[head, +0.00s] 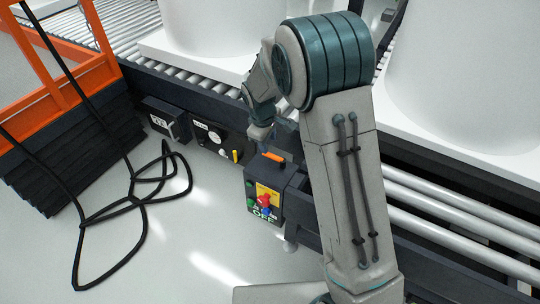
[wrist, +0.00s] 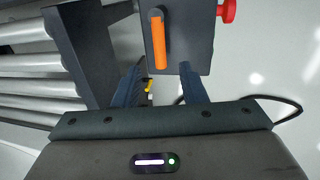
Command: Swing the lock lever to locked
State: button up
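An orange lever (head: 274,157) sits on top of a dark control box (head: 291,176) on the conveyor's side; I take it for the lock lever. In the wrist view the orange lever (wrist: 159,45) lies lengthwise, pointing down the picture, on the box's grey top (wrist: 190,40). My gripper (wrist: 161,70) is open, its two dark fingers apart and empty. The lever's lower end lies just beyond the gap between the fingertips; I see no contact. In the head view my gripper (head: 261,132) is just above and left of the lever, partly hidden by my arm.
The box front has a red knob (head: 264,201), other coloured controls and an "OFF" label. A yellow handle (head: 237,156) is on a panel to the left. White tanks (head: 465,75) stand on the roller conveyor. An orange frame (head: 62,62) and a black cable (head: 134,200) are at left.

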aim_at(271, 154)
jog(key=f, duration=0.2)
jog(key=f+b, duration=0.1)
jog(key=f, duration=0.1)
jog(key=w+f, duration=0.1)
jog(key=f, duration=0.1)
jog(key=shift+d+f+b, duration=0.2)
jog(key=shift+d+b, duration=0.15)
grip_shut()
